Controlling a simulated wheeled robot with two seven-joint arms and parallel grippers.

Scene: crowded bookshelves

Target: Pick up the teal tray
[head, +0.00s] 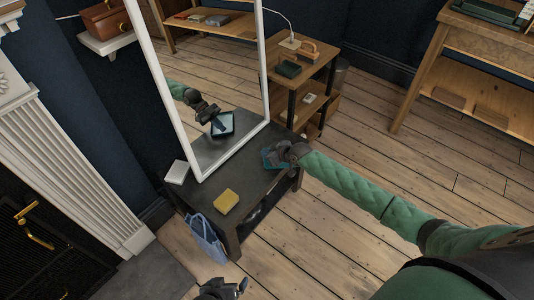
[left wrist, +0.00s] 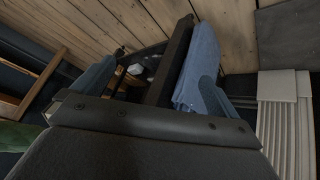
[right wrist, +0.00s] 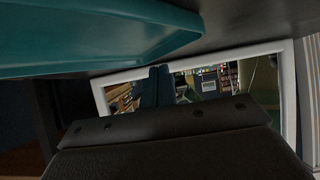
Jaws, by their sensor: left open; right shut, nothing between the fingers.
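The teal tray (head: 267,160) lies on the right end of the dark low bench, mostly hidden behind my right gripper in the head view. In the right wrist view the tray (right wrist: 90,35) fills the upper left, close to the fingers. My right gripper (head: 283,157) is right at the tray, but its fingers (right wrist: 158,86) are shut with nothing between them. My left gripper (head: 238,288) is low at the bottom of the head view, away from the tray. In the left wrist view its fingers (left wrist: 155,85) are spread and empty.
A white-framed mirror (head: 187,120) stands on the bench (head: 215,182) behind the tray and reflects it. A wooden side table (head: 318,65) stands behind.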

